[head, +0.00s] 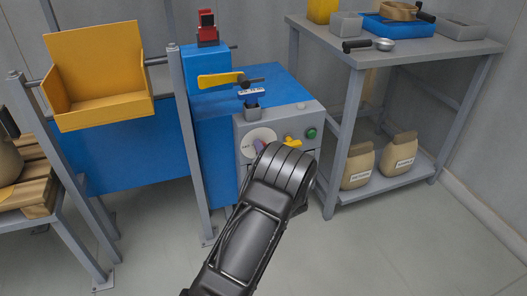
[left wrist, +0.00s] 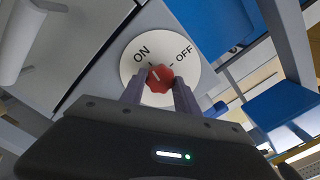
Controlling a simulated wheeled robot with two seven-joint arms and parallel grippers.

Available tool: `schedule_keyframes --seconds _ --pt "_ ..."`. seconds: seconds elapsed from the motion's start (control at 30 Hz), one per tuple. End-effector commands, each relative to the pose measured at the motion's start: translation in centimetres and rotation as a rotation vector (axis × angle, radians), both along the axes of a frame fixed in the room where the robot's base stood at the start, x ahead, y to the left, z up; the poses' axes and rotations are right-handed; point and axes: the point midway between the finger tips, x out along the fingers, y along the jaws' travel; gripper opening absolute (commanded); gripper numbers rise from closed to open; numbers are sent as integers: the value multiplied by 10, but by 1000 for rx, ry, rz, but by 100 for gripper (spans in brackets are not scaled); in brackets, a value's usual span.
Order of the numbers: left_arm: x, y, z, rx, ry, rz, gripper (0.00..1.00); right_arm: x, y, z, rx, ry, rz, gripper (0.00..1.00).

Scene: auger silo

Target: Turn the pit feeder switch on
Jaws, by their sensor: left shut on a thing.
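The switch is a red knob (left wrist: 160,78) on a round white dial marked ON and OFF, seen in the left wrist view. A pale mark on the knob sits at its upper left, on the ON side; its exact angle is hard to tell. My left gripper (left wrist: 160,92) is shut on the knob, one finger on each side. In the head view the white dial (head: 250,138) shows on the grey control panel (head: 240,122), partly hidden behind my left gripper (head: 262,147). The knob is hidden there. My right gripper is not in view.
A green button (head: 311,133) and a yellow handle (head: 292,141) sit right of the dial. A yellow lever (head: 219,79) and a grey post (head: 186,140) stand nearby. A grey table (head: 410,52) with trays is at right, sacks (head: 358,168) below. A yellow hopper (head: 98,75) is at left.

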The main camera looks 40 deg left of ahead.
Motion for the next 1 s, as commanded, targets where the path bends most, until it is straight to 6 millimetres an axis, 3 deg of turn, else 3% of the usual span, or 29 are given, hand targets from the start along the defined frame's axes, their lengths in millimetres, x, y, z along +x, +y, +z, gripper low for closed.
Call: schedule_keyframes --seconds 0.33,0.83,0.87,1.0 --pt "0 -1 -2 -99 -137 -2 0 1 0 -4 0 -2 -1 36" --pt "0 -1 -1 -116 -159 -1 0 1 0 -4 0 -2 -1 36" --pt "0 -1 -1 -116 -159 -1 38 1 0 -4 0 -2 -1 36" --pt "0 -1 -1 -114 -159 -1 50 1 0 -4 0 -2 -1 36"
